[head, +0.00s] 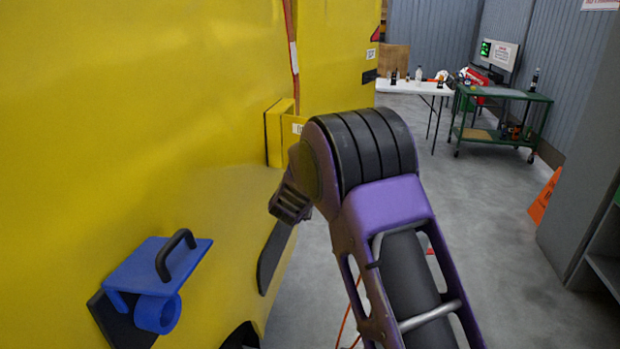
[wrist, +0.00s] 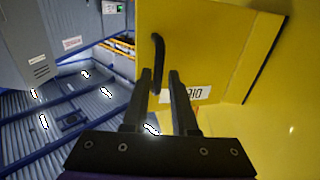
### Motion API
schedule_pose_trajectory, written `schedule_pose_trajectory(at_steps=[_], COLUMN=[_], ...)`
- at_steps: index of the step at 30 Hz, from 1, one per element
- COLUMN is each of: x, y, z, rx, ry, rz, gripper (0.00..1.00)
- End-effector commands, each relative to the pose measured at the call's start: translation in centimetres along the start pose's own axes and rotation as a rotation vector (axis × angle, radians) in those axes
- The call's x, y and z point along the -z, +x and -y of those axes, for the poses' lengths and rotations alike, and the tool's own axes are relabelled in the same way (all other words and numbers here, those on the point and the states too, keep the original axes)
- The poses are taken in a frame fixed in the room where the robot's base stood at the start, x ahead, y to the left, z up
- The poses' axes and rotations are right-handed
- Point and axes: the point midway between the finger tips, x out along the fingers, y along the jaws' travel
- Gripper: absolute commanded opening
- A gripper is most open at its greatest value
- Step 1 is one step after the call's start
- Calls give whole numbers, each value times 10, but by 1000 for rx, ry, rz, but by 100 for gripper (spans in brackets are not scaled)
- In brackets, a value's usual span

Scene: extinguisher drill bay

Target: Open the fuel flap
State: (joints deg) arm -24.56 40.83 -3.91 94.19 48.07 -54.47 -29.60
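A yellow box-like part (head: 279,135) with a white label, which looks like the fuel flap, stands out from the yellow body in the head view. In the wrist view, its yellow face (wrist: 215,45) carries a black curved handle (wrist: 158,65) and a partly covered label. I cannot tell whether it is open or shut. My gripper (wrist: 160,76) is open, its two black fingers apart. The handle's lower part appears between the fingertips; contact is not clear. In the head view my purple arm hides part of the flap and the handle.
A blue plate (head: 160,266) with a black handle (head: 174,254) and a blue ring (head: 157,313) sits low on the yellow body (head: 130,120). A white table (head: 412,88), a green cart (head: 502,94) and an orange sign (head: 544,197) stand right.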

Motion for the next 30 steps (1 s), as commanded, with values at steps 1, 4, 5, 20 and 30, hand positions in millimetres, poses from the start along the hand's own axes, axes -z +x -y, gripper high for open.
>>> schedule_pose_trajectory(at_steps=[1, 4, 5, 20, 30], x=[0, 0, 0, -1, 0], y=[-13, -37, -44, -104, -103], z=[0, -1, -2, -4, 1], rx=[1, -1, -2, -8, 11], ry=[-1, -1, 0, 0, 1], rz=[2, 2, 2, 2, 9], gripper=[26, 26, 26, 26, 5])
